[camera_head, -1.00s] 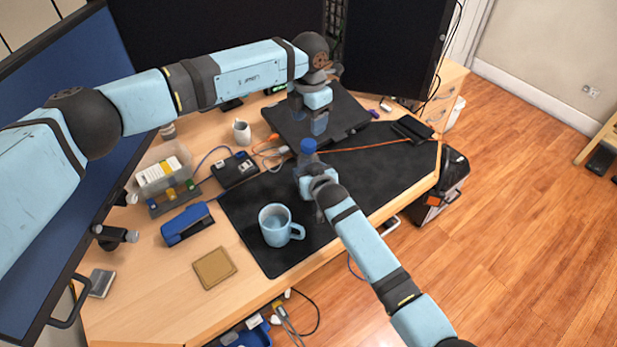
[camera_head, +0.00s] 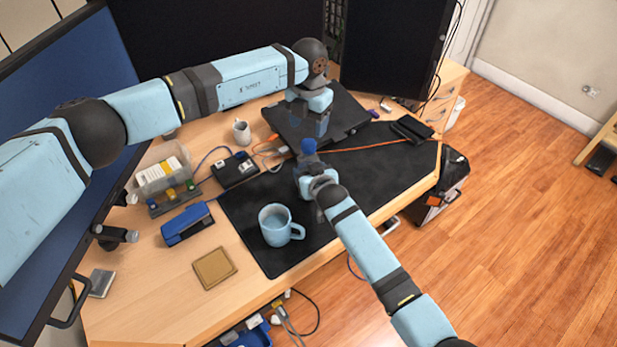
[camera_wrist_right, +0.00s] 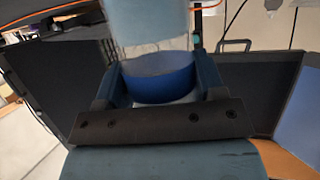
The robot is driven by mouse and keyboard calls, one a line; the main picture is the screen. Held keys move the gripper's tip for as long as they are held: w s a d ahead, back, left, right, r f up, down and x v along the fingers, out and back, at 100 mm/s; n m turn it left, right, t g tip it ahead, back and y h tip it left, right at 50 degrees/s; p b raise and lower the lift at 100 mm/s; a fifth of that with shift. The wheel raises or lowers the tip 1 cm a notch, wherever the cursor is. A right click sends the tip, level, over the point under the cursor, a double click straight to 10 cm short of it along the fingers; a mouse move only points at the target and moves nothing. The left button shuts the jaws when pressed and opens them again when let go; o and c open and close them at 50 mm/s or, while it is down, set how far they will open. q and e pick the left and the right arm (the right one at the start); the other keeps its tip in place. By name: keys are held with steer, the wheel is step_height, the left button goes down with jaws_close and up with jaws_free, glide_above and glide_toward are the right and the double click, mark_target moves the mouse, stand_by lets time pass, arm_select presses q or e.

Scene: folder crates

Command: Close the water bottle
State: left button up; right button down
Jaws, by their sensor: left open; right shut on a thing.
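A blue part (camera_wrist_right: 160,84) meets the body between my right fingers. In the head view the blue top (camera_head: 309,146) rises just above my right gripper (camera_head: 311,171), which hides most of the bottle. My right gripper, also in the wrist view (camera_wrist_right: 160,88), is shut on the bottle close to the blue part. My left gripper (camera_head: 318,122) is open, pointing down. It appears just above the blue top in the picture, apart from it; its fingertips are small and unclear.
A light blue mug (camera_head: 275,227) stands on the black mat (camera_head: 245,205). Behind the grippers is a dark laptop-like slab (camera_head: 350,110).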

mark_target(308, 143)
arm_select(q)
step_height(308, 143, down, 6)
steer(key=shift+r, duration=0.1)
steer(key=c, duration=0.9)
steer(key=shift+c, duration=0.2)
steer(key=o, duration=1.1)
step_height(308, 143, up, 12)
